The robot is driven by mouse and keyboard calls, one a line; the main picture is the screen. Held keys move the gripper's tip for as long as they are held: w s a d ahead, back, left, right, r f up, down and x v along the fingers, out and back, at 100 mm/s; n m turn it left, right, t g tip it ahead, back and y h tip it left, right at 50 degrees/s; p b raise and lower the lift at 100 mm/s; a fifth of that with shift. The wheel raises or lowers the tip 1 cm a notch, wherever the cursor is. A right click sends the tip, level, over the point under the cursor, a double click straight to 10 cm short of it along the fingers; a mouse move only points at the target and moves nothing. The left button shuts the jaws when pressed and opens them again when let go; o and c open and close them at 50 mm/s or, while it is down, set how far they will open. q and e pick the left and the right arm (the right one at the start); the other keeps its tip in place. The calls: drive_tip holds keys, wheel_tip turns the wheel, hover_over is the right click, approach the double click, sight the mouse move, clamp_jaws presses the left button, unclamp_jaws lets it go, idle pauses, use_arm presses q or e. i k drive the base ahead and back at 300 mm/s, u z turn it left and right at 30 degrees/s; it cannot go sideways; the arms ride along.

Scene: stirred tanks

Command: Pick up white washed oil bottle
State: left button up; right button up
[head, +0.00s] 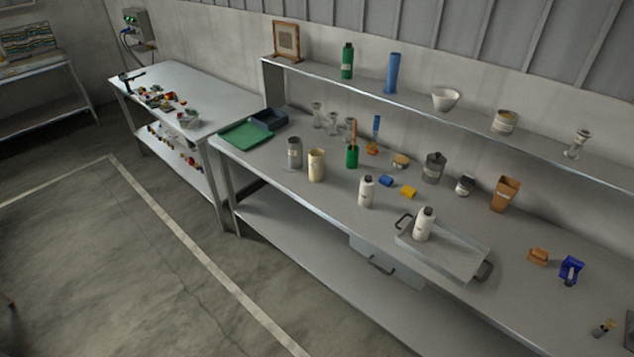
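Two white bottles with dark caps stand upright on the long metal workbench (330,215). One white bottle (366,192) stands directly on the bench near its front edge. The other white bottle (424,225) stands at the left end of a shallow metal tray (462,262) with dark handles. The labels are too small to read, so I cannot tell which one is the washed oil bottle. Neither of my grippers shows in the head view.
A cream container (316,166) and a grey canister (294,153) stand left of the bottles. A raised shelf (420,108) runs along the back. Open floor (110,260) lies at left.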

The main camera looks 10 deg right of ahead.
sight(367, 182)
drive_tip(key=u, duration=0.55)
drive_tip(key=i, duration=1.35)
drive_tip(key=z, duration=0.35)
